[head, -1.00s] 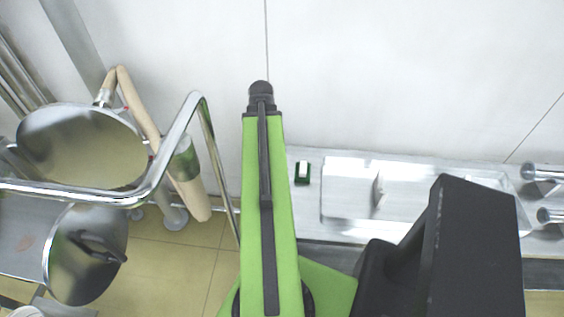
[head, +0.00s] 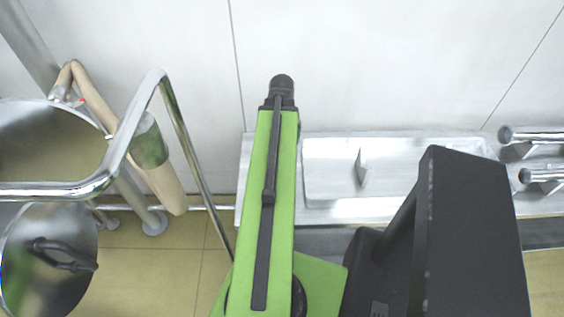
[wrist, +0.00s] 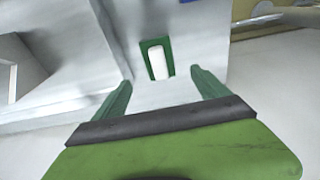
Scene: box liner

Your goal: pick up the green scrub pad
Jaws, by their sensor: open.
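The green scrub pad (wrist: 170,68) lies on the pale metal surface in the wrist view, with a white block on its middle, so only its green edges show. My gripper (wrist: 160,78) is open, its two green fingers spread toward the pad. The pad appears just beyond the fingertips, roughly centred between them, and nothing is held. In the head view the pad is not visible; my green arm covers part of the counter. My fingers are not visible there either.
The metal counter (head: 400,209) with a shallow sink runs along the white wall. Metal taps (head: 540,175) stand at the right. A chrome rail (head: 150,130), a beige-and-green upright part (head: 150,150) and round metal discs are at the left. Tiled floor shows below.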

